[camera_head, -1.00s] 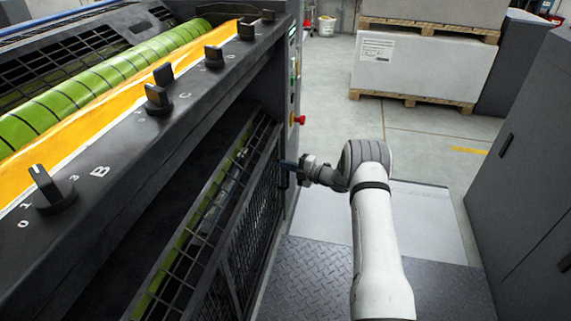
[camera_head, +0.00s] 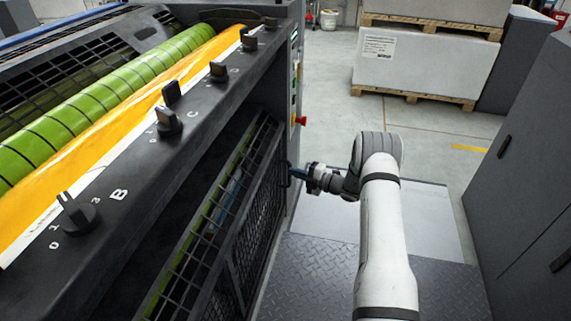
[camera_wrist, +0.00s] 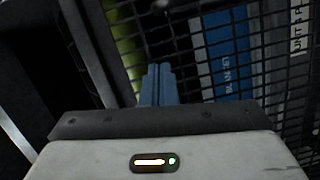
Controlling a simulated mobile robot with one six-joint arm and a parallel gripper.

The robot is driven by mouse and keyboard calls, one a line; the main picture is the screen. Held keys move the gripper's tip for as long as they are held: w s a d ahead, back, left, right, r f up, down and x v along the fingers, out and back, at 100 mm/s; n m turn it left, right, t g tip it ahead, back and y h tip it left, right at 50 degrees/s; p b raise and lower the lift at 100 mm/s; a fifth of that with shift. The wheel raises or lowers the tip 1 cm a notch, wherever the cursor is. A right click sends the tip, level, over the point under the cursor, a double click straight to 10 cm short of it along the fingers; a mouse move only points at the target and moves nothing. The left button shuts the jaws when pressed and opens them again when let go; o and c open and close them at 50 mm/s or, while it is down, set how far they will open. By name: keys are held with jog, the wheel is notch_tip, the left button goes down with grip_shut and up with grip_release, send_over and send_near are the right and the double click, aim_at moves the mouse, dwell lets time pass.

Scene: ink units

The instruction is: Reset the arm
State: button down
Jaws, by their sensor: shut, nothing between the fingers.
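My gripper (camera_head: 294,173) is at the end of my white arm, close to the right end of the black mesh guard on the ink unit. In the wrist view its blue fingers (camera_wrist: 158,84) are together with nothing between them. Behind them the wrist view shows the mesh guard (camera_wrist: 270,60), with a blue panel marked BLANKET (camera_wrist: 228,50) beyond the bars. I cannot tell whether the fingertips touch the guard.
The ink unit's dark rail (camera_head: 150,150) carries several black knobs, including one near the letter B (camera_head: 78,213). A red button (camera_head: 301,121) sits on the machine's end. Grey cabinets (camera_head: 525,190) stand at right. Paper stacks on pallets (camera_head: 420,65) stand behind; open floor lies between.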

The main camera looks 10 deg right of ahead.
jog(key=v, duration=0.5)
jog(key=s+a+r+n+g+h+p, duration=0.1)
jog(key=s+a+r+n+g+p, duration=0.25)
jog(key=s+r+n, duration=0.55)
jog(key=s+a+r+n+g+h+p, duration=0.25)
jog(key=r+n+p, duration=0.25)
jog(key=r, duration=0.7)
jog(key=s+a+r+n+g+h+p, duration=0.1)
jog(key=s+a+r+n+g+p, duration=0.15)
jog(key=s+r+n+p, duration=0.6)
jog(key=s+d+r+n+t+h+p, duration=0.1)
jog(key=s+d+r+n+h+p, duration=0.3)
jog(key=s+r+n, duration=0.6)
jog(key=s+d+r+n+h+p, duration=0.3)
jog(key=s+r+n+h+p, duration=0.3)
jog(key=s+r+n, duration=0.5)
notch_tip(320, 180, up, 3)
jog(key=shift+s+d+r+n+t, duration=0.15)
jog(key=shift+s+d+n+t, duration=0.25)
jog(key=shift+n, duration=0.25)
